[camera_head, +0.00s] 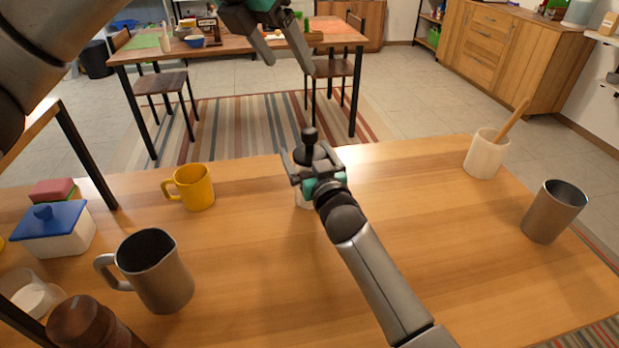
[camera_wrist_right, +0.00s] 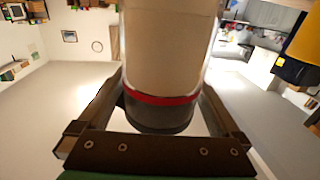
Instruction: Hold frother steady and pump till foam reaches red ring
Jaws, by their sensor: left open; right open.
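The frother (camera_head: 303,197) stands upright on the wooden table, with a dark lid and a black plunger knob (camera_head: 309,138) on top. My right gripper (camera_head: 306,174) is at its upper part, hiding much of its body. In the right wrist view, the open fingers of this gripper (camera_wrist_right: 161,85) lie on either side of the frother (camera_wrist_right: 168,45); contact is unclear. Its red ring (camera_wrist_right: 160,98) sits beside the dark lid, and the pale fill shows close to the ring. My left gripper (camera_head: 284,45) is open and empty, high above and beyond the frother.
A yellow mug (camera_head: 192,188) and a metal pitcher (camera_head: 158,275) stand to the left, near a blue-lidded box (camera_head: 55,235). On the right are a cream crock (camera_head: 485,155) with a wooden utensil and a metal cup (camera_head: 552,213). The table around the frother is clear.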

